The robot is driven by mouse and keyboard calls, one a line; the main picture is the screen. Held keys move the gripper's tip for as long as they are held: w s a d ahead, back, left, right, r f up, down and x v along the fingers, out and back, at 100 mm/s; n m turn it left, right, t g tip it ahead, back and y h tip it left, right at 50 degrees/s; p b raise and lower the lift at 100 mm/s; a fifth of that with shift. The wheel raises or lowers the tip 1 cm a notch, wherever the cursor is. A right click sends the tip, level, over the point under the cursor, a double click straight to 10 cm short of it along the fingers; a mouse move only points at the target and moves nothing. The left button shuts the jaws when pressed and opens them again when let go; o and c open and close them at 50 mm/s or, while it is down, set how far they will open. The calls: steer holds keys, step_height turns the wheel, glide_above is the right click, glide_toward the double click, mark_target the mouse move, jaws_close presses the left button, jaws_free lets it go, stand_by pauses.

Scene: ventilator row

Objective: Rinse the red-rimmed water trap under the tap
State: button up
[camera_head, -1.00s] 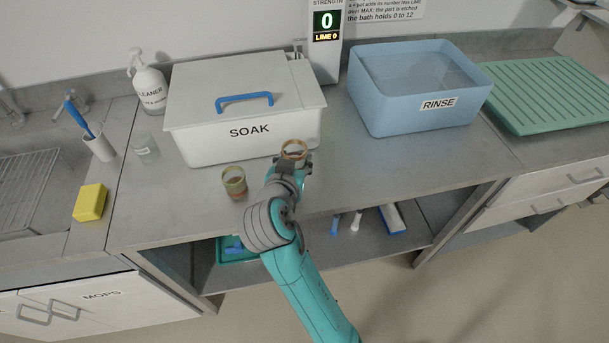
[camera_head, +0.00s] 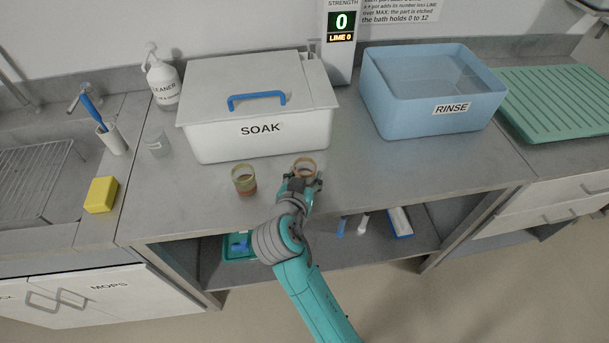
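A small clear cup-like water trap with an orange-red rim (camera_head: 306,162) is at my gripper, in front of the SOAK bin. My gripper (camera_head: 304,180) appears shut on it, with fingers at its near sides; whether its base touches the counter is hard to tell. A second trap (camera_head: 244,180) with a yellow-green rim and reddish-brown contents stands upright on the counter to the left. The tap (camera_head: 80,98) is at the far left, by the sink (camera_head: 75,175); it is partly hidden by a blue brush.
The lidded white SOAK bin (camera_head: 258,142) and blue RINSE tub (camera_head: 430,118) stand at the back. A cleaner bottle (camera_head: 162,80), brush holder (camera_head: 112,140), clear cup (camera_head: 157,144) and yellow sponge (camera_head: 101,194) are on the left. Counter right of my gripper is clear.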

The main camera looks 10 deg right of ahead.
steer(key=shift+o, duration=0.7)
steer(key=shift+r, duration=0.2)
steer(key=v, duration=1.2)
steer(key=shift+d, duration=0.1)
